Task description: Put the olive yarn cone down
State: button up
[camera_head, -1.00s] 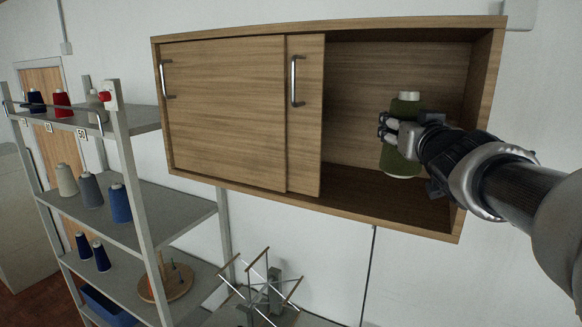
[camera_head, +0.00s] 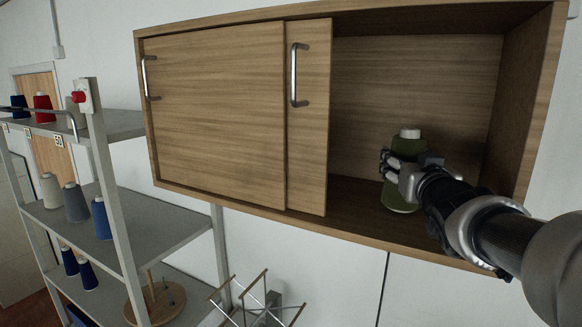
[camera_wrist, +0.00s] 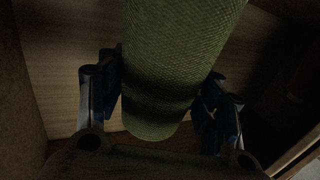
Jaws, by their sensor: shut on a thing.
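The olive yarn cone (camera_head: 404,196) is upright, with a pale tip, inside the open right part of the wooden wall cabinet (camera_head: 345,208). My gripper (camera_head: 396,170) is shut on the cone's middle. In the wrist view the olive cone (camera_wrist: 172,65) fills the space between the two fingers of my gripper (camera_wrist: 160,98). The cone's base is low, close to the cabinet floor. I cannot tell whether it touches the floor.
Two sliding doors (camera_head: 220,115) with metal handles cover the cabinet's left part. Its right wall (camera_head: 520,110) stands close to my arm. A shelf rack (camera_head: 110,225) with several cones is at the left. A yarn winder (camera_head: 262,303) is below the cabinet.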

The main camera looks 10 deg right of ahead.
jog(key=shift+f, duration=0.45)
jog(key=shift+f, duration=0.1)
jog(key=o, duration=0.7)
jog(key=shift+f, duration=0.15)
jog(key=o, duration=0.5)
jog(key=shift+r, duration=0.25)
